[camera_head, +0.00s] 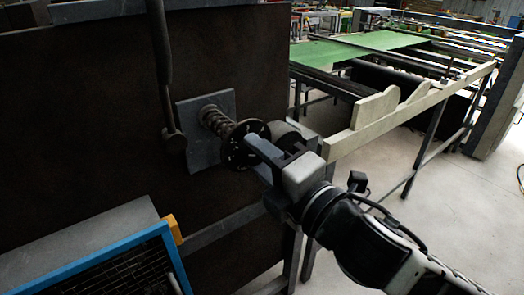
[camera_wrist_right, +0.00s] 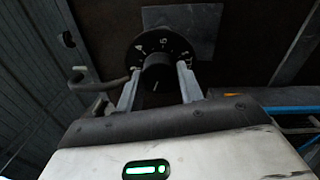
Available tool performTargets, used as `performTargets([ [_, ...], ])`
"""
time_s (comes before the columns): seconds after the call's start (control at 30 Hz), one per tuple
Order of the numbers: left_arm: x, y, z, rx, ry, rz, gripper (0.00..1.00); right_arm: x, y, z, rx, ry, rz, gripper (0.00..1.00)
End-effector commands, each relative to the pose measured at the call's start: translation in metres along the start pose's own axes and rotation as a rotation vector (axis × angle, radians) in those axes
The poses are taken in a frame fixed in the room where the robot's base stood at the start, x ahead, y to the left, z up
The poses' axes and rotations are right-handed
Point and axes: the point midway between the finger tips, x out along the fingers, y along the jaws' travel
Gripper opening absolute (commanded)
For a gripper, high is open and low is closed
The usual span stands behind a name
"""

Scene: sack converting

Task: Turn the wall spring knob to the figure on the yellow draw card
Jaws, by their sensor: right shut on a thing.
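The wall spring knob sticks out from a grey plate (camera_head: 193,158) on a dark brown panel. It has a coiled spring (camera_head: 212,120) and a black dial disc (camera_head: 240,152) with pale marks. In the right wrist view the dial (camera_wrist_right: 150,45) shows white figures around its rim, too small to read surely. The dark round knob (camera_wrist_right: 157,72) has a light line on its face. My right gripper (camera_head: 262,148) is shut on the knob, one finger on each side. My left gripper is not in view. I cannot make out a yellow draw card.
A dark lever (camera_head: 162,70) hangs left of the plate. A blue-edged black crate or panel (camera_head: 110,262) with an orange-yellow corner piece (camera_head: 173,229) is at lower left. A conveyor frame with a green belt (camera_head: 350,52) stands behind right. Floor (camera_head: 440,190) is clear at right.

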Motion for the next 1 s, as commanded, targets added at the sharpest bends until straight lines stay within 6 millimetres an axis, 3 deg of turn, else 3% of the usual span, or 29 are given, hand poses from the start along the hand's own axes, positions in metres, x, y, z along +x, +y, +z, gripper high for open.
performTargets([
  [0.4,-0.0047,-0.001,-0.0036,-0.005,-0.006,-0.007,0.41,0.0001,0.0013,-0.0002,0.233,-0.012,0.004,0.14],
  [1.0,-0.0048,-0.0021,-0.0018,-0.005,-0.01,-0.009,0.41,0.0002,0.0009,-0.0003,0.28,-0.014,0.006,0.14],
])
